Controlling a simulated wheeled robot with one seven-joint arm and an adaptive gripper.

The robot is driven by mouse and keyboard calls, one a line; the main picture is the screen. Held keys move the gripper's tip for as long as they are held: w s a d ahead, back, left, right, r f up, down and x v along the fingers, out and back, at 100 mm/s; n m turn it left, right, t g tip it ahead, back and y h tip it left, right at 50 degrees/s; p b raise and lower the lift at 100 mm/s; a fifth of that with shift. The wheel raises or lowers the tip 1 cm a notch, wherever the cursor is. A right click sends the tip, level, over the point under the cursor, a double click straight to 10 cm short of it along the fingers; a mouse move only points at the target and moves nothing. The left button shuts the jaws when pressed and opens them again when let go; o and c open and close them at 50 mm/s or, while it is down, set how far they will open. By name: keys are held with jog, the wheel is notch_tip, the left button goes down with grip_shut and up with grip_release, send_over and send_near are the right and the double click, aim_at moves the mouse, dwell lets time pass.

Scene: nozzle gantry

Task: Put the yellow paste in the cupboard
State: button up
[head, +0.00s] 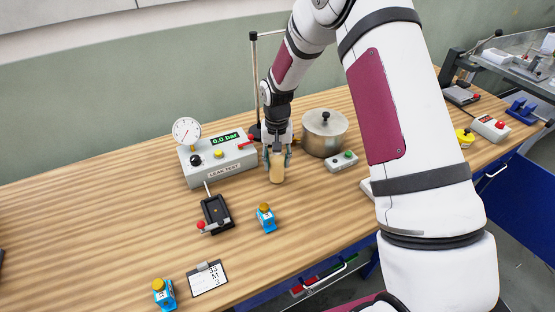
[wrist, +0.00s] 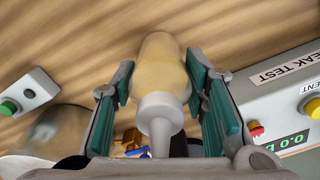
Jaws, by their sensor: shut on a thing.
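A pale yellow bottle (head: 277,172), which looks like the yellow paste, is in my gripper (head: 277,157) above the middle of the wooden bench. In the wrist view the bottle (wrist: 160,70) has a pale yellow body and a white nozzle pointing toward the camera. The green-padded fingers (wrist: 163,95) are shut on it, one on each side. I cannot tell whether its base touches the bench. No cupboard is clearly recognisable; blue cabinet fronts (head: 510,205) show under the bench at the right.
A leak test box (head: 222,168) with a gauge stands left of my gripper, and a steel pot (head: 325,133) stands right. The bench's left side is mostly clear.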

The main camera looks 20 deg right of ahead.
jog(key=shift+f, duration=0.15)
jog(key=o, duration=1.3)
